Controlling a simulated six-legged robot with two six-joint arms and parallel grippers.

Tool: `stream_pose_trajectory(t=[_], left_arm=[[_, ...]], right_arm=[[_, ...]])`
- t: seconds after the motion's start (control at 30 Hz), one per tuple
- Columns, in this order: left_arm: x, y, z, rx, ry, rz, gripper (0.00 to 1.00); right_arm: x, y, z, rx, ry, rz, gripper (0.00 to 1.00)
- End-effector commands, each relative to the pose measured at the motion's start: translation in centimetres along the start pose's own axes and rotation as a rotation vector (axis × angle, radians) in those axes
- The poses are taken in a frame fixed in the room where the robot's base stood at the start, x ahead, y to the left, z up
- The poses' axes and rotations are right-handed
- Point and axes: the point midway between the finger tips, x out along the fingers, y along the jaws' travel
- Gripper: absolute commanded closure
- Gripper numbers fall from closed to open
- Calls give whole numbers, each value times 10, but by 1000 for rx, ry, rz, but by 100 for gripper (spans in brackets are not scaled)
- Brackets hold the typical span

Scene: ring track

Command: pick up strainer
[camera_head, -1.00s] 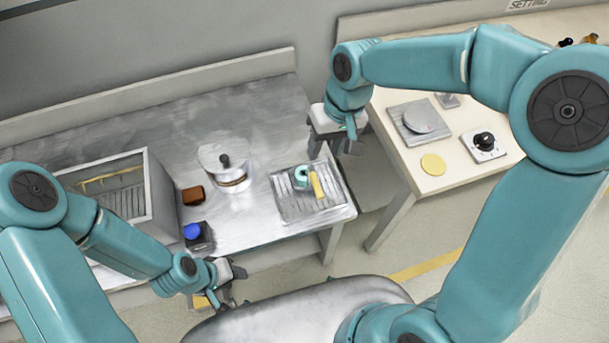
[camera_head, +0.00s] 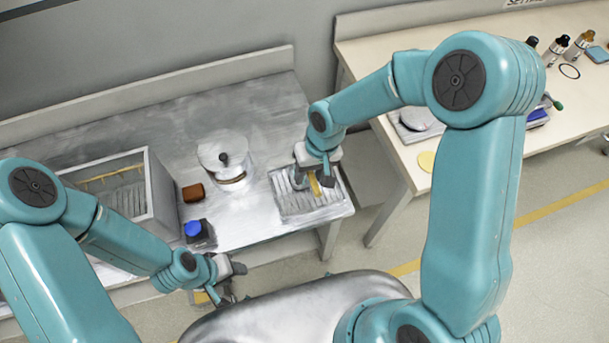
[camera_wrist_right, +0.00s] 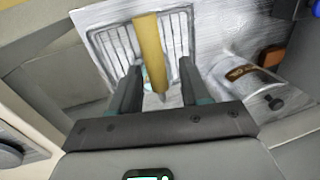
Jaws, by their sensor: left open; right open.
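A ribbed metal drying tray (camera_head: 290,205) lies at the right front of the metal counter. A yellow bar-like piece (camera_head: 315,186) lies on it; I cannot tell whether this is the strainer's handle. My right gripper (camera_head: 320,178) is open just above the tray and partly covers what lies there. In the right wrist view, the yellow piece (camera_wrist_right: 149,45) lies between the two open fingers (camera_wrist_right: 160,66), with gaps on both sides. No strainer bowl can be made out. My left gripper (camera_head: 232,280) is open and empty, in front of the counter.
A round pale pot with a black-knobbed lid (camera_head: 224,160) stands left of the tray. A brown block (camera_head: 193,193), a blue-topped dark box (camera_head: 195,232) and a metal-walled basin (camera_head: 163,195) are further left. A cream table (camera_head: 400,180) stands to the right.

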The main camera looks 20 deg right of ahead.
Motion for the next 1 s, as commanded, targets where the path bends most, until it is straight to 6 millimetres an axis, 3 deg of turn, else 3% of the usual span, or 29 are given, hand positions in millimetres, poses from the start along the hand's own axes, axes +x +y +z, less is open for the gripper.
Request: stream_pose_trajectory(t=[0.03, 0.17, 0.2, 0.67, 0.83, 1.0], left_arm=[[0, 0, 0, 0, 0, 0, 57], [0, 0, 0, 0, 0, 0, 57], [0, 0, 0, 0, 0, 0, 57], [1, 0, 0, 0, 0, 0, 57], [3, -1, 0, 0, 0, 0, 57], [7, -2, 0, 0, 0, 0, 57]], right_arm=[[0, 0, 0, 0, 0, 0, 54], [0, 0, 0, 0, 0, 0, 96], [0, 0, 0, 0, 0, 0, 100], [-9, -2, -2, 0, 6, -1, 100], [-34, -7, -2, -2, 10, -2, 100], [-82, -16, -3, -1, 14, -2, 100]])
